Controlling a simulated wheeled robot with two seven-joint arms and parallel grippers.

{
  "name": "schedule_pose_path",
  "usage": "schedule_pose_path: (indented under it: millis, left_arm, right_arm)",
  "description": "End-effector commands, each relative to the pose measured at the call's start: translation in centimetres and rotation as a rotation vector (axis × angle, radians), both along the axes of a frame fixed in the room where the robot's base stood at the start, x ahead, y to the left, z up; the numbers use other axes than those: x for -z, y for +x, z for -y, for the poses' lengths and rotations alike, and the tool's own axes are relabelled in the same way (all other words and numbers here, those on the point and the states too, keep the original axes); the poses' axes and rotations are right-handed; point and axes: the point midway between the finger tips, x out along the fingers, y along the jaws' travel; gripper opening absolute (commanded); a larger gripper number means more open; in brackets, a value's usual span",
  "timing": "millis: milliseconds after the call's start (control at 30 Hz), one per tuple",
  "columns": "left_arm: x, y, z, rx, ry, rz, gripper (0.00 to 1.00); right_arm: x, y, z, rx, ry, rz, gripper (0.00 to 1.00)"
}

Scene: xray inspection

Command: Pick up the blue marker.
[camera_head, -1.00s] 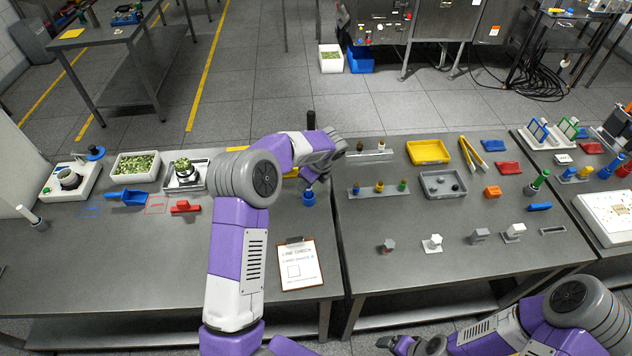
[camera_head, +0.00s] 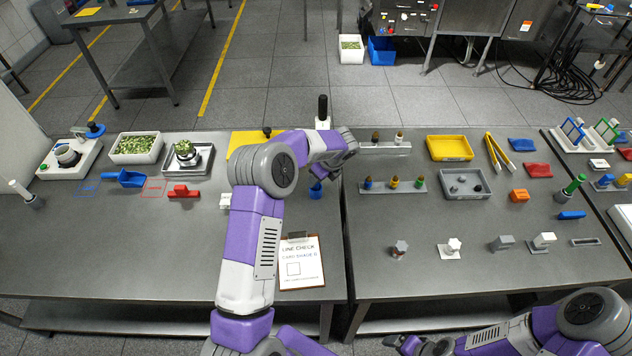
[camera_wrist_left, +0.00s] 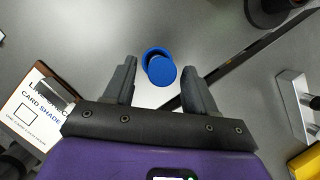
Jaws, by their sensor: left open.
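A blue round-topped piece (camera_head: 316,190), which I take for the blue marker, stands on the left table near its right edge. In the left wrist view the blue marker (camera_wrist_left: 161,70) is seen from above, a blue disc over a blue ring. My left gripper (camera_head: 322,178) is close above and beside it, partly covering it in the head view. In the wrist view my left gripper (camera_wrist_left: 158,82) is open, with the blue marker between and just beyond its fingertips, not held. My right gripper (camera_head: 408,344) is low at the bottom edge, its jaws unclear.
A clipboard (camera_head: 301,270) lies in front of the marker. A dark bottle (camera_head: 323,108) stands behind my left wrist. A yellow mat (camera_head: 243,143) lies behind my left arm. A gap divides the tables. A rack of coloured pegs (camera_head: 393,187) stands on the right table.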

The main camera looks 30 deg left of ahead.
Motion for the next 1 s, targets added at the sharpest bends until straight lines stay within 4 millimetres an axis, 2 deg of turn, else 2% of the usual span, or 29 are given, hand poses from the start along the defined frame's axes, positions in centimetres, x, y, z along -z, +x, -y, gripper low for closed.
schedule_pose_path:
  millis: [100,200,433,800,1000]
  left_arm:
    - [2.0,0.0,-0.9,-0.002,0.0,-0.003,0.56]
    - [3.0,0.2,-1.3,-0.002,-0.001,0.0,0.56]
    - [3.2,0.2,-1.4,-0.001,-0.001,0.0,0.56]
    - [3.2,0.2,-1.4,-0.001,0.0,-0.001,0.0]
    - [3.1,0.2,-1.4,-0.001,0.0,-0.001,0.0]
  right_arm:
    - [0.1,0.0,0.0,0.0,0.0,0.0,0.87]
    - [0.2,0.0,0.0,0.0,0.0,0.0,0.87]
    - [0.2,0.0,0.0,0.0,0.0,0.0,0.87]
    - [0.2,0.0,0.0,0.0,0.0,0.0,0.87]
    - [0.2,0.0,0.0,0.0,0.0,0.0,0.87]
